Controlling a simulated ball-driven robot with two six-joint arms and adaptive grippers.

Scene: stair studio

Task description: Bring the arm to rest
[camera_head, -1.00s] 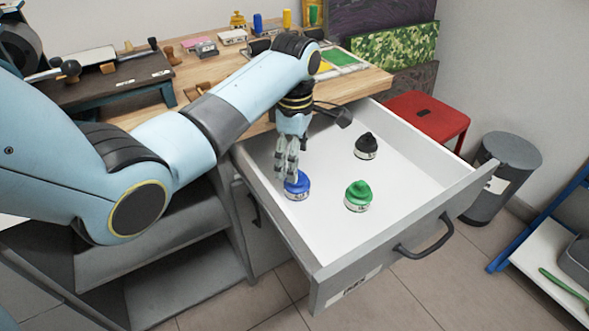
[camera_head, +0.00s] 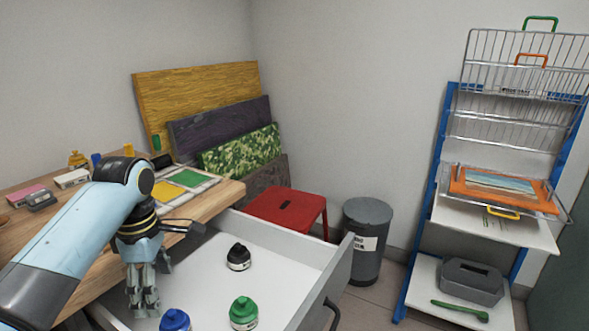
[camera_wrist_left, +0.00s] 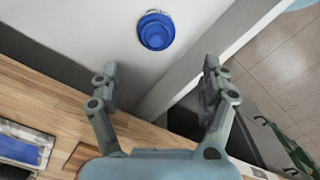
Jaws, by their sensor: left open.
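My left gripper (camera_head: 143,304) is at the lower left of the head view, over the left side of the open drawer (camera_head: 283,228). In the left wrist view its two fingers (camera_wrist_left: 158,69) are spread wide with nothing between them. A jar with a blue lid (camera_head: 175,320) stands in the drawer, just right of the gripper and apart from it. The blue lid also shows in the left wrist view (camera_wrist_left: 155,31), beyond the fingertips. A green-lidded jar (camera_head: 243,312) and a black-lidded jar (camera_head: 238,257) stand upright in the drawer. My right gripper is not in view.
A wooden worktop (camera_head: 215,200) with small items lies behind my left arm. A red stool (camera_head: 288,208) and a grey bin (camera_head: 366,240) stand beyond the drawer. A blue-framed rack (camera_head: 430,215) with wire shelves stands at the right. Boards lean on the wall.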

